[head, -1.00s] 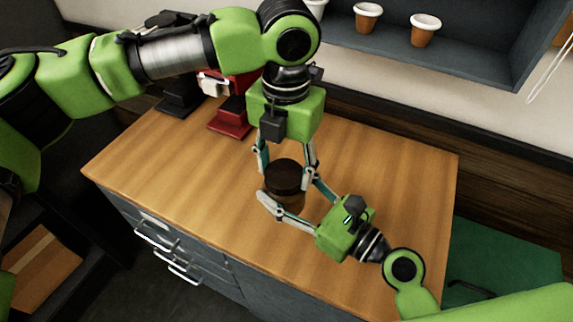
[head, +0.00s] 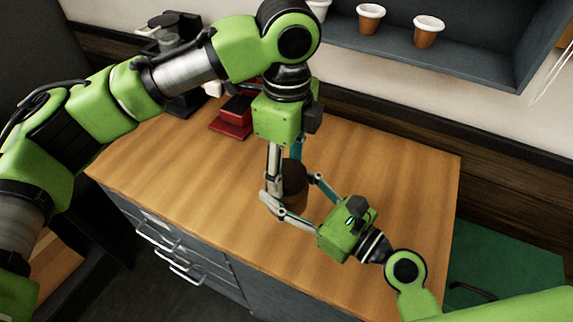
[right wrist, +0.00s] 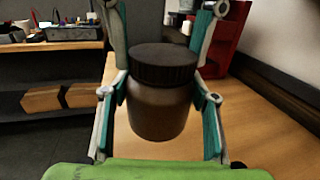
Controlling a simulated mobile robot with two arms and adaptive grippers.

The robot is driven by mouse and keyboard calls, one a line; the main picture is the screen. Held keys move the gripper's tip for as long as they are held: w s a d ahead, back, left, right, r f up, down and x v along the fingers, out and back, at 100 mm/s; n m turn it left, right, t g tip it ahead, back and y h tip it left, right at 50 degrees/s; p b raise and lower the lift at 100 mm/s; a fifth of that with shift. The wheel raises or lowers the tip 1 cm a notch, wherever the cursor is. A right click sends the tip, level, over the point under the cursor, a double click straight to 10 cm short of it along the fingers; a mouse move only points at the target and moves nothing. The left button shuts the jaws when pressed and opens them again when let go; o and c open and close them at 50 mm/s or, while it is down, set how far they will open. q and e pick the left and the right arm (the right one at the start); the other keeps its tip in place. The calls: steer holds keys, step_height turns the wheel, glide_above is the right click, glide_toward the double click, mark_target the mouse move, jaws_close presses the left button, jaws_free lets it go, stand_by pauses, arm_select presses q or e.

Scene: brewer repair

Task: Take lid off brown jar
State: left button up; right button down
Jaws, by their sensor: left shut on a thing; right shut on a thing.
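The brown jar (head: 297,202) stands upright at the wooden counter's middle, and its body shows in the right wrist view (right wrist: 160,110). Its dark ribbed lid (head: 294,173) sits on top and shows in the right wrist view (right wrist: 162,66). My left gripper (head: 284,174) reaches down from above and is shut on the lid, one finger on each side. My right gripper (head: 290,190) comes in from the lower right and is shut on the jar's body. The fingers partly hide the jar in the head view.
A red machine part (head: 234,112) stands at the counter's back left. A shelf (head: 455,62) with small pots (head: 427,32) hangs on the back wall. The counter (head: 390,200) is clear to the right and left of the jar.

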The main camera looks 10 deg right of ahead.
arm_select(q)
steer(key=n, duration=0.6)
steer(key=shift+d, duration=0.15)
arm_select(e)
steer(key=shift+s+a+r, duration=0.15)
steer(key=shift+a, duration=0.2)
arm_select(q)
steer(key=n, duration=0.6)
steer(key=shift+w+a, duration=0.1)
steer(key=shift+a, duration=0.1)
steer(key=n, duration=0.6)
steer(key=shift+a, duration=0.1)
steer(key=n, duration=0.3)
steer(key=shift+a+r+n, duration=0.1)
steer(key=shift+n, duration=0.3)
steer(key=n, duration=0.3)
steer(key=shift+a, duration=0.1)
arm_select(e)
steer(key=shift+d, duration=0.1)
steer(key=shift+d, duration=0.1)
arm_select(q)
steer(key=shift+r, duration=0.1)
steer(key=shift+s+r, duration=0.15)
steer(key=shift+r, duration=0.35)
steer(key=shift+s+r, duration=0.15)
steer(key=shift+r, duration=0.35)
